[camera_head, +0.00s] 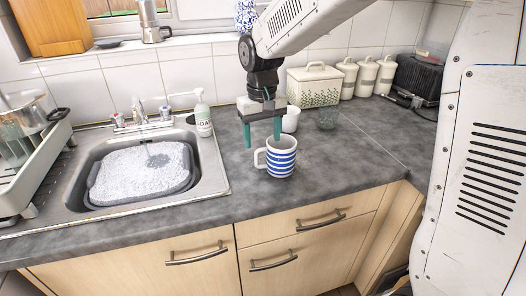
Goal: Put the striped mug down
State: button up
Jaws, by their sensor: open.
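The striped mug (281,160), white with blue bands, stands upright on the grey counter (330,165) to the right of the sink. Its handle points left. My gripper (262,138) is just above it, with green fingers pointing down and spread apart. The left finger is outside the mug, above and left of its handle. The right finger overlaps the mug's rim in the picture; I cannot tell whether it is inside the mug or touching it. Part of the rim is hidden behind that finger.
The sink (212,178) holds a basin full of foam. A soap bottle (203,118) stands at its back right corner. A white cup (290,120) and a glass bowl (327,119) stand behind the mug. A bread bin (314,86) and canisters line the wall. The counter to the right is clear.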

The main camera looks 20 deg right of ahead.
notch_tip(320, 180, up, 4)
jog(key=shift+r, duration=0.15)
jog(key=s+d+r, duration=0.2)
jog(key=s+d, duration=0.1)
jog(key=s, duration=0.5)
jog(key=s+d+r, duration=0.3)
jog(key=s, duration=0.4)
jog(key=s+d+f, duration=0.1)
jog(key=s+f, duration=0.1)
jog(key=s, duration=0.5)
jog(key=s+d+f+m+t, duration=0.1)
jog(key=s, duration=0.6)
jog(key=shift+s+d+f, duration=0.3)
jog(key=shift+d+f, duration=0.05)
jog(key=shift+f, duration=0.05)
jog(key=shift+o, duration=0.2)
